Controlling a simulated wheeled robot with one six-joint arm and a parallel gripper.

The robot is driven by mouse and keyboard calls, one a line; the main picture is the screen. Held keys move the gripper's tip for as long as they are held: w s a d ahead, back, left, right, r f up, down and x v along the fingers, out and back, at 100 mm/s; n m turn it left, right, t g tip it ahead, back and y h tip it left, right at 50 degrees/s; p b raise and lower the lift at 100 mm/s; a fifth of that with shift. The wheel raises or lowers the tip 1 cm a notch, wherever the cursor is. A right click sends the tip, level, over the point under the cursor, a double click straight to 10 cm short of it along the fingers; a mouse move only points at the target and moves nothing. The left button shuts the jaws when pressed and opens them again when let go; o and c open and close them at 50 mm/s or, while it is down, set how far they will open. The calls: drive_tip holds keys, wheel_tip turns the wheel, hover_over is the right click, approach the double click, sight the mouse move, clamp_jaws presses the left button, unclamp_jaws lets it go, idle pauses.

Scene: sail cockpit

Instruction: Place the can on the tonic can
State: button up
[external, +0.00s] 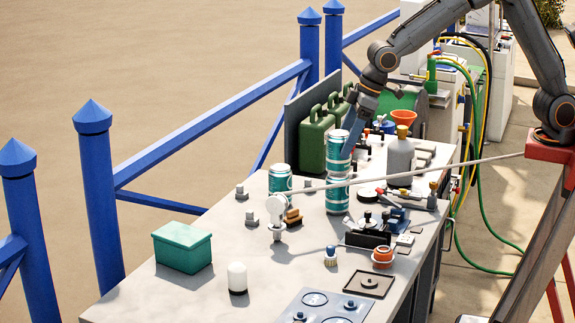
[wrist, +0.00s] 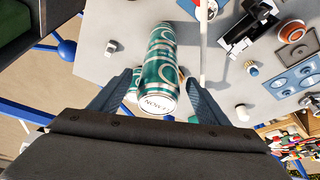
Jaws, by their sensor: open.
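A teal-and-white can (external: 338,146) stands on top of another teal-and-white can (external: 338,195) on the bench; they look lined up and touching. Their labels are too small to tell which is the tonic can. My gripper (external: 353,140) is at the upper can, its fingers apart. In the wrist view the upper can (wrist: 157,100) lies between the two open fingers (wrist: 160,88), with the stack running away from the camera. A third teal can (external: 280,180) stands apart to the left, partly behind a white round-headed item.
A green box (external: 182,248) and a white cylinder (external: 237,278) are at the near left. A grey bottle (external: 401,155), an orange funnel (external: 403,118) and green canisters (external: 313,143) stand behind. The bench's near-left middle is fairly clear.

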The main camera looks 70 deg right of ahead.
drive_tip(key=b+v, duration=0.1)
drive_tip(key=v, duration=0.6)
drive_tip(key=s+d+f+m+h, duration=0.1)
drive_tip(key=s+d+f, duration=0.2)
drive_tip(key=d, duration=0.4)
drive_tip(key=s+d+f+m+g, duration=0.1)
drive_tip(key=s+d+f, duration=0.1)
drive_tip(key=d+f, duration=0.35)
drive_tip(key=s+d+f+m+h, duration=0.1)
drive_tip(key=s+d, duration=0.2)
drive_tip(key=d, duration=0.6)
drive_tip(key=s+d+f+m+g, duration=0.2)
drive_tip(key=s+d+f, duration=0.5)
drive_tip(key=s+d, duration=0.4)
drive_tip(key=shift+s, duration=1.05)
